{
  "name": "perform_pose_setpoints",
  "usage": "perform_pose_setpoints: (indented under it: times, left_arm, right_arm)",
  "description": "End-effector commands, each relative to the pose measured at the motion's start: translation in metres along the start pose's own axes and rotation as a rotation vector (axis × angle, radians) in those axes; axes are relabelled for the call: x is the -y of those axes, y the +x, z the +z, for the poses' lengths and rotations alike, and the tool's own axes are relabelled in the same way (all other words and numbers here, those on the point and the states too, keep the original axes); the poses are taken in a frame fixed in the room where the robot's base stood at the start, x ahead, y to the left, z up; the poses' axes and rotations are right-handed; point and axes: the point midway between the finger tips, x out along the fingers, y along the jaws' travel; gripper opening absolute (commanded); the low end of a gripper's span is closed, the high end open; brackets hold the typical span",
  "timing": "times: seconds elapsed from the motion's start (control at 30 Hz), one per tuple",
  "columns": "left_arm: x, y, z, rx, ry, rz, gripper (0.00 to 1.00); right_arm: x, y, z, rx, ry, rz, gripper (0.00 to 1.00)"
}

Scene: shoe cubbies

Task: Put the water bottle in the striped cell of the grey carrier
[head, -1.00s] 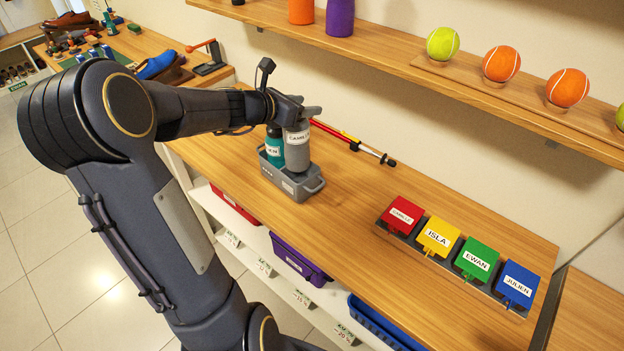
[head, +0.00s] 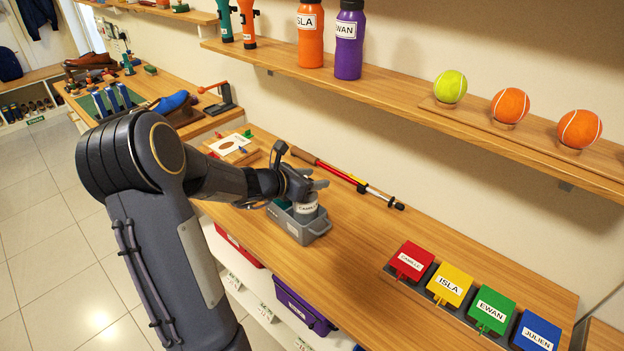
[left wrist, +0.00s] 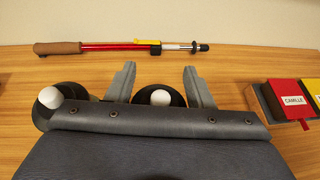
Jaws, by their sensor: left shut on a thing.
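The grey water bottle (head: 309,214), labelled CAMILLE, stands upright with its lower part inside the grey carrier (head: 318,231) on the bench. My left gripper (head: 306,190) is shut on it near its top. In the left wrist view the bottle's dark lid with a white knob (left wrist: 160,98) sits between the two fingers (left wrist: 160,85). A second dark lid with a white knob (left wrist: 50,98) shows to its left. The carrier's cell markings are hidden by bottle and arm, so I cannot tell which cell is striped. My right gripper is not in view.
A red pole with a brown grip (head: 345,177) lies behind the carrier. Red, yellow, green and blue name-labelled blocks (head: 450,285) stand to the right. Orange (head: 311,35) and purple (head: 349,42) bottles and several balls stand on the shelf above. The bench between carrier and blocks is clear.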

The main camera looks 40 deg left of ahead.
Motion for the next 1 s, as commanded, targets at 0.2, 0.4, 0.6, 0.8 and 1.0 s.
perform_pose_setpoints:
  times: [0.2, 0.4, 0.6, 0.8, 1.0]
  left_arm:
    - [0.000, 0.002, -0.002, 0.003, 0.002, -0.001, 0.07]
    - [0.000, 0.001, -0.002, 0.000, 0.001, 0.000, 0.69]
    - [0.000, 0.001, -0.002, 0.000, 0.001, 0.000, 0.69]
    - [-0.001, -0.010, 0.001, 0.001, 0.003, 0.003, 0.69]
    - [-0.002, -0.051, 0.002, 0.001, 0.002, 0.006, 0.69]
  right_arm:
    - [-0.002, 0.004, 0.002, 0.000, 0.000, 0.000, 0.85]
    - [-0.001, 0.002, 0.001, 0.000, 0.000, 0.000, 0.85]
    - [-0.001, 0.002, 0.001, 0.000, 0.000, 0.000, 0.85]
    - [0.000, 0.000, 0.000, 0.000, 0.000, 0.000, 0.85]
    - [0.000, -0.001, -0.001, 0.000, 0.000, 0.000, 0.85]
